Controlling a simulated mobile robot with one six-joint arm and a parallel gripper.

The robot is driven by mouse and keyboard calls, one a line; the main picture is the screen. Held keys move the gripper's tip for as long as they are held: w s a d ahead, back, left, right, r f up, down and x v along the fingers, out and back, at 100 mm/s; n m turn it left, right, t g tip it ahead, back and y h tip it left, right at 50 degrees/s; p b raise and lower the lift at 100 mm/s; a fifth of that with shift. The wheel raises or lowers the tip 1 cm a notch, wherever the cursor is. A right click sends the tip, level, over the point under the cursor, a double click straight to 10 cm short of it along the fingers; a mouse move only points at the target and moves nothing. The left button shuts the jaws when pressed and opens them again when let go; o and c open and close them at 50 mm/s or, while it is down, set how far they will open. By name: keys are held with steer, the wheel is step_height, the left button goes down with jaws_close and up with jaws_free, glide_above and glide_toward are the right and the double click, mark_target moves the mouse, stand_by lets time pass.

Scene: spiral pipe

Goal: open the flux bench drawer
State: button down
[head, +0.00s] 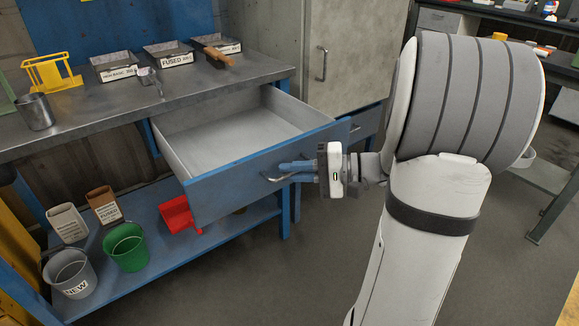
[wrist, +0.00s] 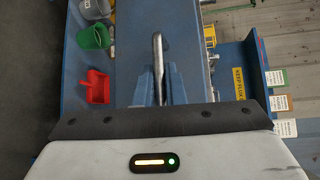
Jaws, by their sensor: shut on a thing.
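The flux bench drawer (head: 255,178) has a blue front and a grey inside. It stands pulled well out from under the metal bench top (head: 130,112), and its inside looks empty. A metal bar handle (head: 272,178) is on its front. My gripper (head: 290,173) is at the handle from the right, with its blue fingers shut on it. In the wrist view the handle (wrist: 158,52) runs up from between the fingers (wrist: 158,85), in front of the blue drawer front (wrist: 130,50). The fingers cover part of the handle.
Labelled trays (head: 168,54), a metal cup (head: 36,111) and a yellow rack (head: 52,72) stand on the bench. A green bucket (head: 126,247), a grey bucket (head: 70,272) and a red scoop (head: 178,214) are on the lower shelf. The floor (head: 300,275) before the drawer is clear.

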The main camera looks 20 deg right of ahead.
steer(key=c, duration=1.5)
jaws_free()
steer(key=shift+w, duration=0.1)
steer(key=p+v, duration=0.2)
steer(key=v, duration=0.5)
steer(key=shift+s+d, duration=0.25)
steer(key=shift+d, duration=0.1)
